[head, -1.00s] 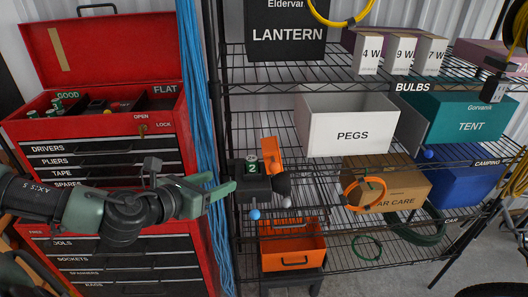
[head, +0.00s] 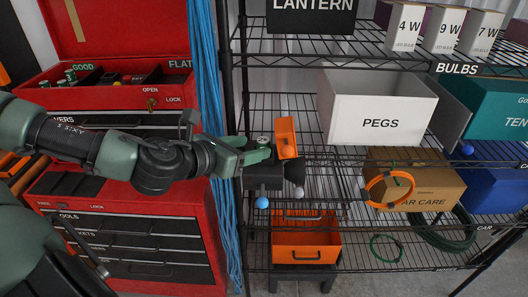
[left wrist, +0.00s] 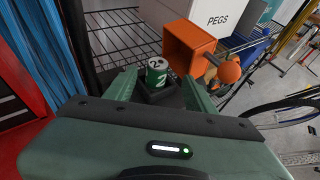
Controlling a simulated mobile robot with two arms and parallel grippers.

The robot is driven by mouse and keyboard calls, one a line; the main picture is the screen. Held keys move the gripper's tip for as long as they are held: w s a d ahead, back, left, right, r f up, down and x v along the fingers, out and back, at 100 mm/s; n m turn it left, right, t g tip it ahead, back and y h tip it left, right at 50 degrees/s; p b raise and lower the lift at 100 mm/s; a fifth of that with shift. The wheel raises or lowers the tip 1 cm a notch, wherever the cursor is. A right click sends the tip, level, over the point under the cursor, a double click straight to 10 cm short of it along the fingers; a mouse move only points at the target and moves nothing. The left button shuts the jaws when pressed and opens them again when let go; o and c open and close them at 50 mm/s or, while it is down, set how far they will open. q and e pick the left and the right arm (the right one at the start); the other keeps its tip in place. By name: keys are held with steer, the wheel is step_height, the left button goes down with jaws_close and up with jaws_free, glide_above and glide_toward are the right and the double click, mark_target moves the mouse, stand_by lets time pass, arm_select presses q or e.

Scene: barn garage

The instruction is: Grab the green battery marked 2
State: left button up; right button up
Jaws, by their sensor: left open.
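The green battery marked 2 (left wrist: 157,72) stands upright in a black holder (left wrist: 158,92), which is on the wire shelf. In the head view only the battery's top (head: 263,141) shows, above the holder (head: 268,175); its lower side is hidden by my left gripper. My left gripper (head: 256,149) is open and level with the battery. In the left wrist view its two fingers (left wrist: 160,85) reach forward on either side of the battery, with gaps showing. The right gripper is not in view.
An orange open box part (head: 286,138) stands close right of the battery. A white PEGS box (head: 380,118), a CAR CARE box (head: 430,190) and an orange bin (head: 305,245) are on the shelves. A red tool chest (head: 110,120) and blue ropes (head: 205,90) are left.

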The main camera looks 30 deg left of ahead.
mark_target(259, 143)
arm_select(q)
steer(key=shift+w, duration=0.35)
steer(key=shift+w+a+f, duration=0.1)
steer(key=shift+w+f, duration=0.05)
steer(key=shift+w, duration=0.2)
steer(key=shift+x, duration=1.15)
steer(key=shift+w+b, duration=0.3)
steer(key=shift+w, duration=0.1)
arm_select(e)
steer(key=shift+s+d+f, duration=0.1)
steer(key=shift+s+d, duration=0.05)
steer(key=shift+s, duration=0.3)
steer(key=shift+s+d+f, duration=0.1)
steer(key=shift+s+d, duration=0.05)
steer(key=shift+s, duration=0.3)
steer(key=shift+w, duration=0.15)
arm_select(q)
steer(key=shift+c, duration=0.9)
jaws_close()
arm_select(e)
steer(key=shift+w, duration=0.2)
